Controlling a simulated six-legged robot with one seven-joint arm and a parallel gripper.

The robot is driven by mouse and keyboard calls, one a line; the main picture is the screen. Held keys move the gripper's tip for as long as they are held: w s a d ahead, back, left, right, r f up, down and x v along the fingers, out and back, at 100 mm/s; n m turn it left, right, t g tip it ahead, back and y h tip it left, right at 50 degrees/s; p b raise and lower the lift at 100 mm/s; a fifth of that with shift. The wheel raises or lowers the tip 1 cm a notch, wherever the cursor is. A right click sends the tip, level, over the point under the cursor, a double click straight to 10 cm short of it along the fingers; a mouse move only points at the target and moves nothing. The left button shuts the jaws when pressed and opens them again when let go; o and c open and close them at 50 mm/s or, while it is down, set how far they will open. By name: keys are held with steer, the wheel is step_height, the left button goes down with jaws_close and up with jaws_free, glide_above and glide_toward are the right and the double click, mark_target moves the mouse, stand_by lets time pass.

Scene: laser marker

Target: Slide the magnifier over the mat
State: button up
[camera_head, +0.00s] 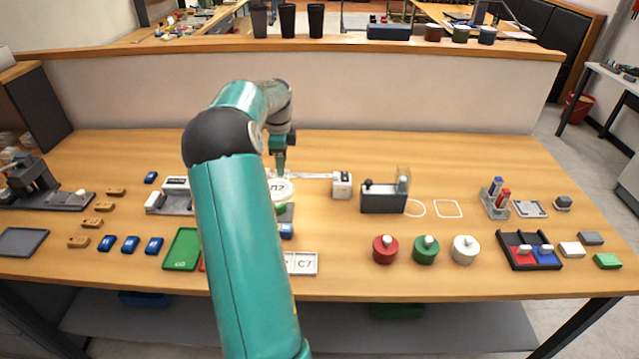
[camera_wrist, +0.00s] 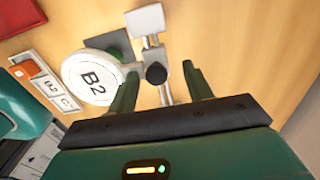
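The magnifier (camera_head: 281,189) is a white ring with a lens, near the middle of the table. A dark green-grey mat (camera_head: 286,213) lies on the near side of the lens; in the wrist view the mat (camera_wrist: 112,42) shows only in part, at the ring's edge. My gripper (camera_head: 280,166) is over the magnifier. In the wrist view its fingers (camera_wrist: 160,70) are apart, on either side of the knob, with visible gaps. I cannot tell their height relative to it.
A light rail (camera_head: 312,176) leads right to a white block (camera_head: 342,185). A blue block (camera_head: 286,231) and a card strip with "C7" (camera_head: 306,263) lie nearer me. A dark box (camera_head: 384,198) stands to the right. My arm hides part of the table.

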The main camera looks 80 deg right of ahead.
steer(key=shift+a+f, duration=0.25)
steer(key=shift+f, duration=0.7)
steer(key=shift+d+r, duration=0.15)
steer(key=shift+r, duration=3.6)
steer(key=shift+s, duration=0.1)
